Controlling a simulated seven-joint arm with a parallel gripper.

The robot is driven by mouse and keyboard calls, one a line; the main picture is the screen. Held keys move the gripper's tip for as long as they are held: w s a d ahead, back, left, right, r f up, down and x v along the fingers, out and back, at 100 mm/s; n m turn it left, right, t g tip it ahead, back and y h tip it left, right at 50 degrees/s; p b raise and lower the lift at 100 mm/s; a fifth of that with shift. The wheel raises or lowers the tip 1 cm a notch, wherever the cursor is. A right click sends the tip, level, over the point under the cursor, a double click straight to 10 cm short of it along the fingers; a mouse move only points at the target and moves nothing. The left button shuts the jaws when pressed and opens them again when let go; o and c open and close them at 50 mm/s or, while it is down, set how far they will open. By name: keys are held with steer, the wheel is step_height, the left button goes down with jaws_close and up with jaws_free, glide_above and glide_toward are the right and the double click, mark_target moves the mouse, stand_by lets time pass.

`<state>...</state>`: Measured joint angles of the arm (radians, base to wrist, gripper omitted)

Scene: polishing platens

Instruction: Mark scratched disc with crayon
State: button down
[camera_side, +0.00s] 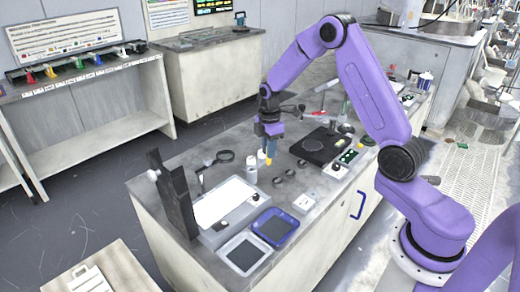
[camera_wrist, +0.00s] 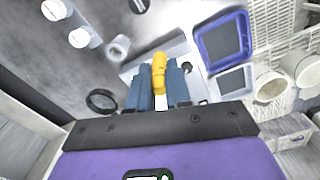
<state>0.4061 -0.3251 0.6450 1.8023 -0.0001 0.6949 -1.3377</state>
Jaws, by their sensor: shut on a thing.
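My gripper (camera_side: 268,141) is shut on a yellow crayon (camera_side: 269,161) and holds it above the bench, left of the middle. In the wrist view the crayon (camera_wrist: 160,72) stands out between the two blue fingers of my gripper (camera_wrist: 159,88). Several small grey discs lie on the bench to the right of the crayon, such as one disc (camera_side: 278,180) and another disc (camera_side: 302,164). I cannot tell from these frames which disc is scratched.
A white light panel (camera_side: 222,203), a blue-rimmed tray (camera_side: 291,225) and a grey tray (camera_side: 243,252) occupy the bench's front left. A ring-shaped magnifier (camera_side: 225,156) stands at left.

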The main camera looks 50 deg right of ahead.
steer(key=s+r, duration=0.2)
steer(key=s, duration=0.2)
steer(key=w+a+f, duration=0.1)
steer(key=w+a, duration=0.4)
steer(key=a, duration=0.6)
steer(key=w+a+f, duration=0.2)
steer(key=w+a, duration=0.3)
steer(key=a, duration=0.6)
steer(key=shift+f, duration=2.65)
steer(key=shift+f, duration=0.55)
step_height(320, 180, up, 7)
steer(key=shift+d, duration=0.15)
